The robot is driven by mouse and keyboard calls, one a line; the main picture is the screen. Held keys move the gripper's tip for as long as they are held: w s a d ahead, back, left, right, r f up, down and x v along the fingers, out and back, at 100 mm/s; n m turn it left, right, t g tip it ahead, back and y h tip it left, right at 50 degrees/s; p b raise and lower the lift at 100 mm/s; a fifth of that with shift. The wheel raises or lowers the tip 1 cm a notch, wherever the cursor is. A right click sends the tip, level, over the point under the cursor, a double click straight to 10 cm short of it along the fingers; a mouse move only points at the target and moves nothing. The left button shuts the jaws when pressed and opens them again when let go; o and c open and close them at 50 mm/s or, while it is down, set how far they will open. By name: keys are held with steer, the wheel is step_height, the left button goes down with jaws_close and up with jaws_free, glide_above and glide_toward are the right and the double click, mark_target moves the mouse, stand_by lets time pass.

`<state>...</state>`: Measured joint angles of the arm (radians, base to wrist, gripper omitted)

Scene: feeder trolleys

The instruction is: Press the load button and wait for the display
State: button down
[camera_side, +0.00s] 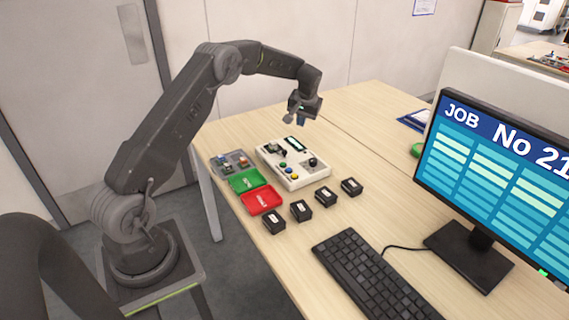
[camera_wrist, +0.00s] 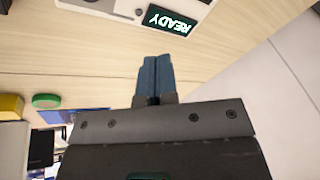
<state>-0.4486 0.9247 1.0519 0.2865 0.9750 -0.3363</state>
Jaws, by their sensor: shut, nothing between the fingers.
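A white control box (camera_side: 292,163) with a small dark display (camera_side: 296,144), coloured buttons and a black knob lies on the table. In the wrist view the box (camera_wrist: 95,6) shows only partly at the top, and its display (camera_wrist: 171,19) reads READY. Which button is the load button I cannot tell. My gripper (camera_side: 301,121) is above the far part of the box and apart from it. In the wrist view its blue fingers (camera_wrist: 154,78) are shut together and empty.
Green (camera_side: 242,181) and red (camera_side: 258,206) trays and a grey parts tray (camera_side: 226,163) lie left of the box. Several black blocks (camera_side: 326,196), a keyboard (camera_side: 368,272) and a monitor (camera_side: 500,165) showing JOB No 21 are nearer.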

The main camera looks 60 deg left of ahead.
steer(key=s+a+m+t+y, duration=0.2)
steer(key=a+m+t+y, duration=0.15)
steer(key=a, duration=0.25)
steer(key=m+t+h, duration=0.5)
steer(key=m+h, duration=0.1)
steer(key=m, duration=0.6)
glide_above(283, 164)
steer(key=f, duration=0.1)
steer(key=shift+d+f, duration=0.1)
steer(key=shift+f, duration=4.4)
steer(key=shift+f, duration=0.2)
steer(key=shift+f, duration=0.25)
